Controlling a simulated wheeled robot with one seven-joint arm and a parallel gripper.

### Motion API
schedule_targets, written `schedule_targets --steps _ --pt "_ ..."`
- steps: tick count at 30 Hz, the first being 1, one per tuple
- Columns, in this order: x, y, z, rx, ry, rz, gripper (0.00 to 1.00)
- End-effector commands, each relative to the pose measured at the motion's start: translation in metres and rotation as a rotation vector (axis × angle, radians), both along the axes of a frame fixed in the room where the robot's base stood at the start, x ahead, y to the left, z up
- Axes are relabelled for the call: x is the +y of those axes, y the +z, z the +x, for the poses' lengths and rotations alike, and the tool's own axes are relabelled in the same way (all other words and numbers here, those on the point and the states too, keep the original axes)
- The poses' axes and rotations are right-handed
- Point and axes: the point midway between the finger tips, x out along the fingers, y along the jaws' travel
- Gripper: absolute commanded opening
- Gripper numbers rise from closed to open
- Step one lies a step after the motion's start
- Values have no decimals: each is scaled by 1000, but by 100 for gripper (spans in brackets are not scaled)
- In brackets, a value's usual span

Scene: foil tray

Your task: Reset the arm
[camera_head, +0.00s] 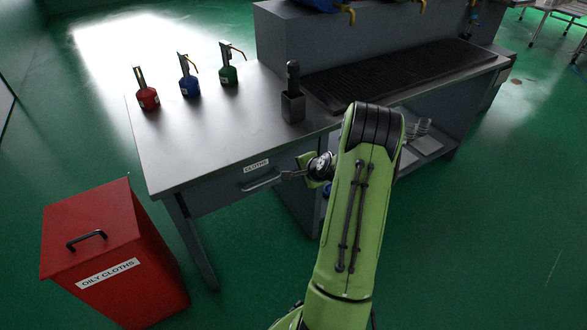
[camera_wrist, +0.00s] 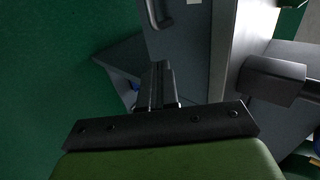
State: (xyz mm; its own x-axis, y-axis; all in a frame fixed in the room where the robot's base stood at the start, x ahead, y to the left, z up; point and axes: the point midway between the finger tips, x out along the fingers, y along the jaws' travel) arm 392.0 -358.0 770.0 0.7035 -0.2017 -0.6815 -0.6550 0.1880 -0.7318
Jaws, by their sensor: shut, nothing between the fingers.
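My arm (camera_head: 352,210) is green with dark joints and reaches up in front of the metal workbench. My gripper (camera_head: 287,175) points left at the bench front, close to the right end of the drawer handle (camera_head: 262,182). The drawer (camera_head: 225,193), labelled CLOTHS, looks closed. In the wrist view the dark fingers of my gripper (camera_wrist: 158,72) are together and empty. The handle (camera_wrist: 157,14) shows there beyond the fingertips, with a gap between them in the picture.
On the bench (camera_head: 190,155) stand a red can (camera_head: 148,98), a blue can (camera_head: 189,87), a green can (camera_head: 228,75) and a dark holder (camera_head: 293,107) with a black-handled item. A red OILY CLOTHS bin (camera_head: 130,255) stands at lower left. Green floor at right is clear.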

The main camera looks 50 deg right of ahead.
Motion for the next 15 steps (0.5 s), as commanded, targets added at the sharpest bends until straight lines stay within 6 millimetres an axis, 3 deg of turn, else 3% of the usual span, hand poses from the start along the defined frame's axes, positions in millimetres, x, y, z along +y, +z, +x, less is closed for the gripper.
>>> schedule_targets --steps 5,15 --pt "5 19 -18 1 0 0 0" --pt "7 19 -21 2 2 1 0"
